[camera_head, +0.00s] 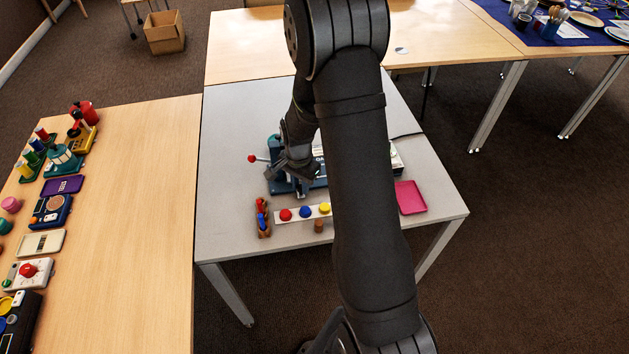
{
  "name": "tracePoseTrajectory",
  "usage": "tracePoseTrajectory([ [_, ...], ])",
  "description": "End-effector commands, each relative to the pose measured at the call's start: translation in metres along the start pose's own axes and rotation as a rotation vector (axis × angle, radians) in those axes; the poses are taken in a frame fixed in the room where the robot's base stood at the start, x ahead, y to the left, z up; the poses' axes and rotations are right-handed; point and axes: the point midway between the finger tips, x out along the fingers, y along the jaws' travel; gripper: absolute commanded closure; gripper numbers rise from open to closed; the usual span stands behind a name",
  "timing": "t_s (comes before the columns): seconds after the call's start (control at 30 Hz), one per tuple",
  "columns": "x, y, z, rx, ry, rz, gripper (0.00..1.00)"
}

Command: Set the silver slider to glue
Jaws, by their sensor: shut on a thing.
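A small silver piece (300,190), which looks like the silver slider, shows right at the fingertips. The gripper appears shut on it. The glue mark and the slider's exact setting cannot be made out, as my gripper and arm cover much of the machine.
A lever with a red knob (252,158) sticks out left of the machine. A pink tray (410,197) lies right. The grey table's left front is clear.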

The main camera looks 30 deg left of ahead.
Motion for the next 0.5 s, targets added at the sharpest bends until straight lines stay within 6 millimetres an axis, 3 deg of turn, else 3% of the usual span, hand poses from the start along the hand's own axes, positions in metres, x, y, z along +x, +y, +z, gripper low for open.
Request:
tracePoseTrajectory([
  [0.3, 0.0, -0.0043, 0.0039, 0.0, -0.001, -0.004, 1.0],
  [0.33, 0.0, -0.0044, 0.0041, 0.0, -0.002, -0.004, 0.77],
  [0.43, 0.0001, -0.0041, 0.0038, 0.0, -0.002, -0.004, 0.58],
  [0.5, 0.0001, -0.0037, 0.0035, 0.0, -0.001, -0.003, 0.57],
])
